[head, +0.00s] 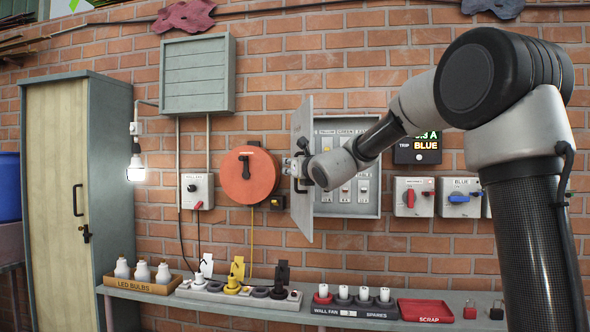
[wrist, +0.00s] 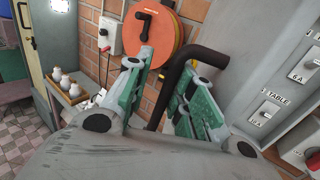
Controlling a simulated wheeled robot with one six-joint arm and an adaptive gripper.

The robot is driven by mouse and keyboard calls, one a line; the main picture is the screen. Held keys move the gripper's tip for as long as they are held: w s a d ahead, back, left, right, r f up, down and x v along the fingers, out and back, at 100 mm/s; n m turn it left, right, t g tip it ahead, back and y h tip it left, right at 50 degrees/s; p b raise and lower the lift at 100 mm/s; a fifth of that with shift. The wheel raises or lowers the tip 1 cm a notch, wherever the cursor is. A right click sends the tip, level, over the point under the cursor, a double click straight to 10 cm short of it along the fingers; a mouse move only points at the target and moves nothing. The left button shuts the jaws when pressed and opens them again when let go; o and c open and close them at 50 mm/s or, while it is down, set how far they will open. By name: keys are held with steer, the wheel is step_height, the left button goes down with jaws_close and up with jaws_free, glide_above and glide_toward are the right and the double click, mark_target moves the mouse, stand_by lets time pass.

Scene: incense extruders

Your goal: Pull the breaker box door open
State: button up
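The breaker box (head: 368,205) is on the brick wall with its grey door (head: 304,222) swung out to the left, roughly edge-on in the head view. Rows of labelled switches show inside. My gripper (head: 293,167) is at the door's outer left side. In the wrist view the door (wrist: 240,62) is right of the fingers, and its dark bent handle (wrist: 208,54) passes between the green-padded fingers of my gripper (wrist: 165,90). The fingers look closed in around the handle; the exact contact is partly hidden. My forearm covers part of the box's right side.
An orange reel (head: 250,175) is on the wall just left of the door. A shelf (head: 250,313) below carries bulbs, plugs and a red scrap tray (head: 425,310). Red and blue switch boxes (head: 413,196) and a display (head: 418,150) are to the right.

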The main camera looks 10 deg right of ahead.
steer(key=shift+d+f, duration=0.15)
steer(key=shift+s, duration=0.15)
steer(key=v, duration=1.1)
steer(key=shift+s, duration=0.3)
steer(key=shift+d, duration=0.1)
